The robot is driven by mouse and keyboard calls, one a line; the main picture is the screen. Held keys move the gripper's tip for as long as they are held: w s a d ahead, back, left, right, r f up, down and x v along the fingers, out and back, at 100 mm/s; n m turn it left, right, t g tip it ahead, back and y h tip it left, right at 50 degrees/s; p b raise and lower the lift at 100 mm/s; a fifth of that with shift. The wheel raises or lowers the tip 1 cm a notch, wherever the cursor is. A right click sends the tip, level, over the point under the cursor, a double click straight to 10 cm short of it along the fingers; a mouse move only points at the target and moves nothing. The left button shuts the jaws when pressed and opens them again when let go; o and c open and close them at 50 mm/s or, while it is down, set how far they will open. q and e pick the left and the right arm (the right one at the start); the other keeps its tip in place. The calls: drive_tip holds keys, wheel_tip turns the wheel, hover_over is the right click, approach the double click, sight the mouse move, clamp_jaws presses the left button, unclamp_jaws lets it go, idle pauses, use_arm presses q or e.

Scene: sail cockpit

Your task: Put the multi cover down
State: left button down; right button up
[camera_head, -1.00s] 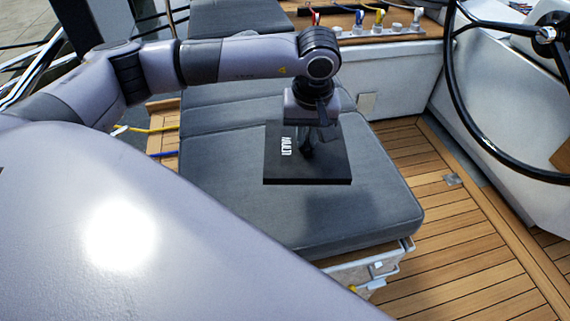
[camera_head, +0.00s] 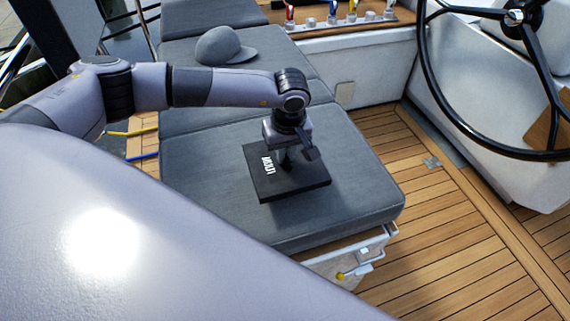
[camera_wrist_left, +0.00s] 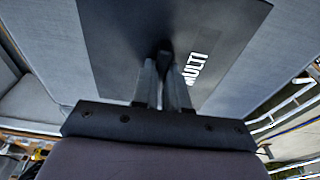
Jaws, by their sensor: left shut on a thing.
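The multi cover (camera_head: 295,184) is a flat black square panel with white MULTI lettering. It is at the front grey cushion (camera_head: 225,220) of the cockpit seat and looks level with it; I cannot tell whether it touches. My left gripper (camera_head: 284,158) points down over the middle of the cover and is shut on a small black grip there. In the left wrist view the cover (camera_wrist_left: 115,45) lies beyond the fingers (camera_wrist_left: 165,80), which close around the dark grip. My right gripper is not in view.
A grey cap (camera_head: 222,46) lies on the cushion farther back. A black steering wheel (camera_head: 440,90) stands at the right. Wooden slatted floor (camera_head: 440,230) runs beside the seat. A latch (camera_head: 360,268) sits on the seat's front face. The cushion around the cover is clear.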

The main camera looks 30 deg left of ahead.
sight(285, 167)
use_arm(q)
drive_tip(key=shift+f, duration=2.55)
drive_tip(key=shift+f, duration=0.1)
drive_tip(key=c, duration=1.1)
unclamp_jaws()
drive_tip(key=shift+c, duration=0.2)
drive_tip(key=r, duration=0.4)
drive_tip(key=d+r, duration=0.1)
drive_tip(key=r, duration=0.3)
drive_tip(key=s+r, duration=0.1)
drive_tip(key=r, duration=0.3)
drive_tip(key=shift+d+b, duration=0.2)
drive_tip(key=shift+b, duration=0.2)
drive_tip(key=shift+s, duration=0.1)
